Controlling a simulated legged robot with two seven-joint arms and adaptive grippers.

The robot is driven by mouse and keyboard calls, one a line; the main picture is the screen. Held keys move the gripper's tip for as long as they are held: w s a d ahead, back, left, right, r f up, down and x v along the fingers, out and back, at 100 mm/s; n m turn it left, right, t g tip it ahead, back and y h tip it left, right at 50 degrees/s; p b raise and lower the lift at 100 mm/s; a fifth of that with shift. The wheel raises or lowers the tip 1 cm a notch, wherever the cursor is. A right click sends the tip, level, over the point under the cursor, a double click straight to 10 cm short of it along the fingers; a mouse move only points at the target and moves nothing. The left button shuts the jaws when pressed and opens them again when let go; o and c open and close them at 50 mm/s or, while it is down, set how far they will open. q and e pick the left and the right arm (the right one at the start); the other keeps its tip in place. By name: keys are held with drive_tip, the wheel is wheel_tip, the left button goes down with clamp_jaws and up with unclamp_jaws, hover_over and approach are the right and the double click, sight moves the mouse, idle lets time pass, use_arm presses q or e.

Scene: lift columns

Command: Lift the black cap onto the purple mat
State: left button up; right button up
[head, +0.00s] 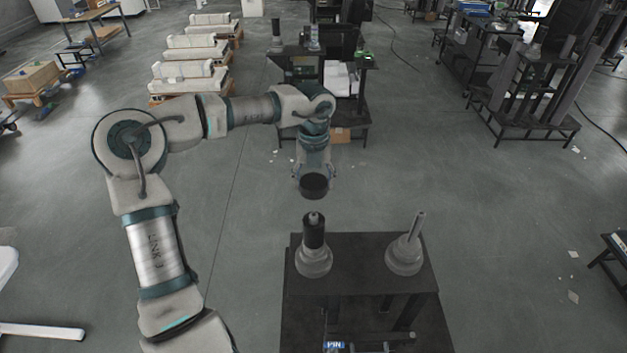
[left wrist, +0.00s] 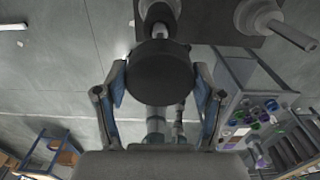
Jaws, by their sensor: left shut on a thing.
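The black cap (head: 314,187) is a short, dark round piece. My left gripper (head: 314,174) points down and is shut on it, holding it in the air above and behind the left column (head: 314,258). In the left wrist view the cap (left wrist: 160,72) sits between the two fingers of the left gripper (left wrist: 160,84), one on each side. The left column has a pale flared base and a black upper part. I see no purple mat in either view. My right gripper is not in view.
A dark table (head: 360,267) bears the left column and a right column (head: 405,252) with a thin bare rod on top. A cart (head: 345,100) stands behind my left gripper. Racks (head: 525,100) stand far right. The floor around the table is mostly clear.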

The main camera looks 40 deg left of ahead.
sight(314, 180)
use_arm(q)
drive_tip(key=shift+r+p, duration=1.15)
drive_tip(key=shift+r, duration=0.55)
drive_tip(key=shift+r+p, duration=0.55)
drive_tip(key=shift+r, duration=0.25)
